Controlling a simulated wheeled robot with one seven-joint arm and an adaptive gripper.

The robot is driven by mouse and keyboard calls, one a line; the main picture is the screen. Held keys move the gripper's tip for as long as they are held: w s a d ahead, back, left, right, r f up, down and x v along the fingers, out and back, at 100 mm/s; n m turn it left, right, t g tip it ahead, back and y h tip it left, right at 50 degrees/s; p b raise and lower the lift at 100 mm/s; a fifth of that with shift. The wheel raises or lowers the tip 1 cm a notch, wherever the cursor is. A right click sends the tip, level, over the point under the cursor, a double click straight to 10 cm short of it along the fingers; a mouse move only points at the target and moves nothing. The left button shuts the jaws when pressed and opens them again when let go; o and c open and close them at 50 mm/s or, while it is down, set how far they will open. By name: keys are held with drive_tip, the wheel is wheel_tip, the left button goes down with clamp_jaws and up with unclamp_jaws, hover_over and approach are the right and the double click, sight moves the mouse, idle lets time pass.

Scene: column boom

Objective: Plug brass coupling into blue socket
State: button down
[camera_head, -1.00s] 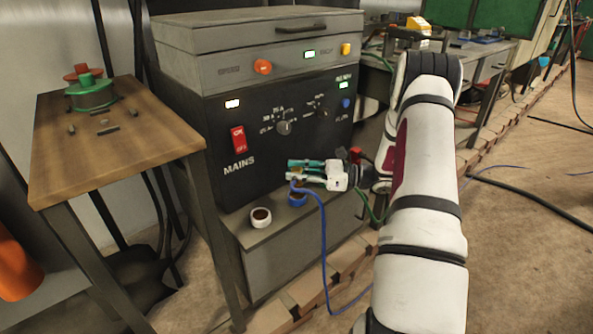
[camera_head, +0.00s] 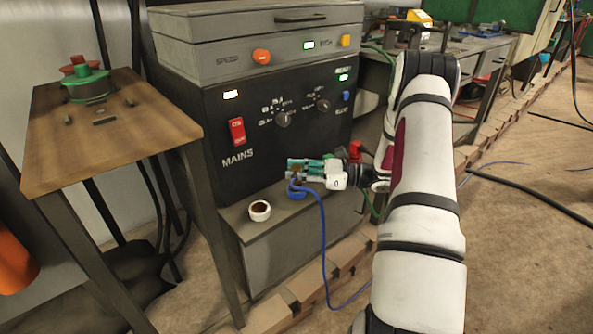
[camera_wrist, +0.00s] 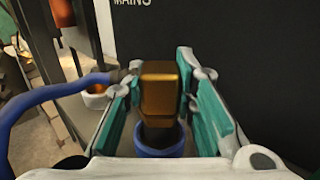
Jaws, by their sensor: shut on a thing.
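The brass coupling (camera_wrist: 161,88) is a squarish golden block between the teal pads of my gripper (camera_wrist: 160,100) in the wrist view. My gripper is shut on it. A blue cable (camera_wrist: 50,100) runs off to the left from beside it. The blue socket (camera_wrist: 165,152) is a round cup below the coupling, with a dark part visible between the two; I cannot tell whether the coupling is entering it. In the head view the blue socket (camera_head: 297,194) sits on the grey ledge under my gripper (camera_head: 292,172), which largely hides the coupling.
A white socket (camera_head: 260,211) stands left of the blue one on the ledge (camera_head: 236,222). The black mains panel (camera_head: 250,150) rises close behind. A wooden table (camera_head: 150,125) stands at the left. The blue cable (camera_head: 324,250) hangs over the ledge's front.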

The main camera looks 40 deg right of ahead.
drive_tip(key=shift+d+f, duration=0.1)
idle(0.7)
drive_tip(key=shift+f, duration=0.85)
idle(0.4)
drive_tip(key=c, duration=1.6)
unclamp_jaws()
drive_tip(key=shift+s, duration=0.1)
drive_tip(key=v, duration=1.1)
drive_tip(key=shift+r, duration=0.1)
